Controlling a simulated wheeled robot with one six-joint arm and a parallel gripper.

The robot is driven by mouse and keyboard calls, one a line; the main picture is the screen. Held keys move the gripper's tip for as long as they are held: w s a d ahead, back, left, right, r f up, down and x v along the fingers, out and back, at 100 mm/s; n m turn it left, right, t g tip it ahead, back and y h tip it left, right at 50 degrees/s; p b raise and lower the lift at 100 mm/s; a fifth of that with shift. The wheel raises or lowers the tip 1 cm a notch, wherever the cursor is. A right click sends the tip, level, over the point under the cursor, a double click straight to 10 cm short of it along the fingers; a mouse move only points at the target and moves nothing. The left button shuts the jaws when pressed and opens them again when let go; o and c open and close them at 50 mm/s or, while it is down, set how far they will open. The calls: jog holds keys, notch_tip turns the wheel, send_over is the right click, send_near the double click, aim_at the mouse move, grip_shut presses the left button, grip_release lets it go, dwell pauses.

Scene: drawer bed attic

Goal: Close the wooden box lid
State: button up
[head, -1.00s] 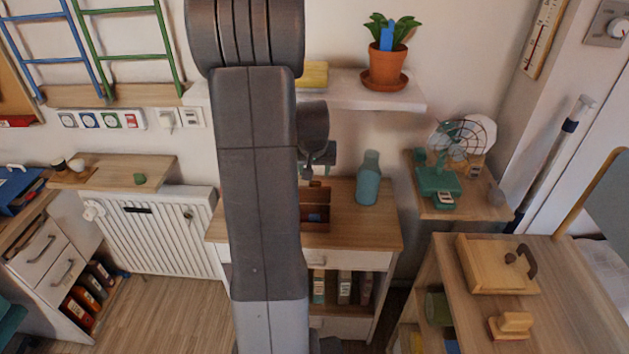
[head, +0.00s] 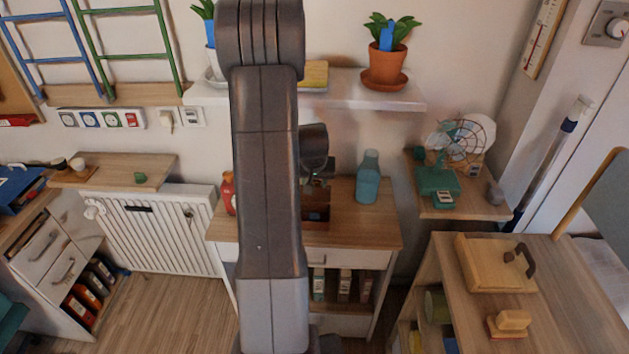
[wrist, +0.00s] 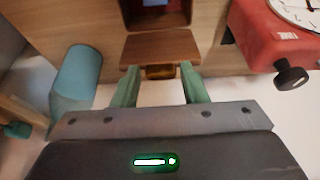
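The wooden box (head: 317,212) stands on the wooden top of the low cabinet in the middle of the head view, partly hidden behind my arm. In the wrist view the box (wrist: 130,14) shows at the top edge, uncovered, with something blue inside.
A teal bottle (head: 368,178) stands right of the box; it also shows in the wrist view (wrist: 78,75). A red dial device with a black knob (wrist: 272,35) is close on the other side. A white shelf (head: 340,95) with a potted plant (head: 386,62) hangs above.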

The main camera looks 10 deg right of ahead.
grip_shut()
jog(key=shift+s+f+b, duration=0.1)
jog(key=shift+f+b, duration=0.05)
jog(key=shift+b, duration=0.45)
